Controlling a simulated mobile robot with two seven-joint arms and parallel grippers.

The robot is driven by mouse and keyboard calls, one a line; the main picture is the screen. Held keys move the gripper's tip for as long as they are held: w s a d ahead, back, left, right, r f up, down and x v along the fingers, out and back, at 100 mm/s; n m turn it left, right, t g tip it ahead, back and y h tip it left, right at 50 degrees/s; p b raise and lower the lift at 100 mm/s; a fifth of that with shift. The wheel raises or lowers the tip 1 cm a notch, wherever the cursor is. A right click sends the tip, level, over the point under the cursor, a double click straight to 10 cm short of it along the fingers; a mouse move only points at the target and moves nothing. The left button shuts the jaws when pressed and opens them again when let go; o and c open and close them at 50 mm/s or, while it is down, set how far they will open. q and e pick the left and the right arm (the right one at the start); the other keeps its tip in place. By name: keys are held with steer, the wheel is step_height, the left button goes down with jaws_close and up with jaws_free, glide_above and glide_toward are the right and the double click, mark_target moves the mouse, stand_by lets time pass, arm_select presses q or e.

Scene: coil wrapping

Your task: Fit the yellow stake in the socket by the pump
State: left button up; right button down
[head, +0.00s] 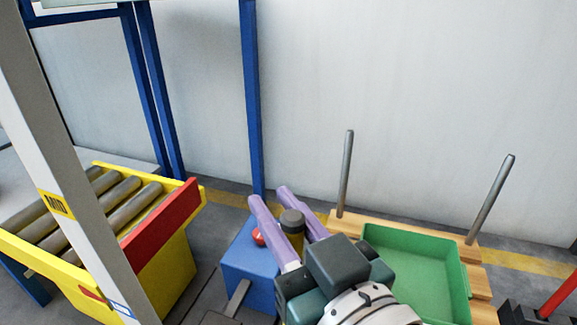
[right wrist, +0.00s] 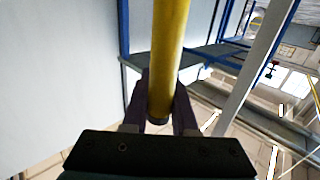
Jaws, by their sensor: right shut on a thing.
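The yellow stake (head: 297,241) has a dark round top end and sits between the purple fingers of my right gripper (head: 270,196). My right gripper is shut on it. In the right wrist view the stake (right wrist: 169,60) runs from between the fingers (right wrist: 158,105) out past the top edge, its dark end close to the fingers. In the head view its lower part is hidden by the near finger. A blue box (head: 248,268) with a red knob (head: 258,237) stands below and behind the fingers; I cannot tell if it is the pump. I see no socket. My left gripper is out of view.
A yellow roller conveyor (head: 150,280) with a red side plate stands at left, behind a grey post (head: 48,150). A green tray (head: 420,285) lies on a wooden pallet (head: 345,225) with two metal posts. A dark thing with a red bar (head: 560,297) is at lower right.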

step_height(320, 180, down, 6)
steer(key=b, duration=0.4)
steer(key=shift+r+b, duration=0.1)
steer(key=shift+b, duration=0.2)
steer(key=shift+r, duration=0.1)
stand_by(0.5)
steer(key=shift+p, duration=0.4)
stand_by(0.8)
